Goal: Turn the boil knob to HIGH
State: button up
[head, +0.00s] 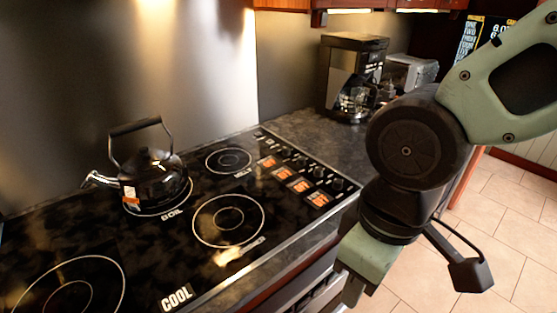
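A row of several small dark knobs (302,162) runs along the right end of the black glass cooktop (115,235), beside orange-lit labels (300,186). The label text is too small to read, so I cannot tell which is the boil knob or where it points. The burner marked BOIL (172,215) is at the back left, with a black kettle (152,170) standing on it. My gripper (358,286) hangs at the right, past the cooktop's front right corner, apart from the knobs. Its fingers are mostly hidden or unclear, so its opening does not show.
A coffee maker (350,78) stands on the dark counter (318,132) behind the knobs, with a grey appliance (411,72) beside it. Other burner rings (228,219) on the cooktop are bare. Tiled floor (510,220) is open at the right.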

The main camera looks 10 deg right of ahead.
aim_at(301, 162)
jog(key=i+l+u, duration=0.2)
jog(key=u, duration=0.2)
jog(key=i+l+u, duration=0.2)
jog(key=u, duration=0.2)
jog(key=i+l+u, duration=0.1)
jog(key=l+u, duration=0.25)
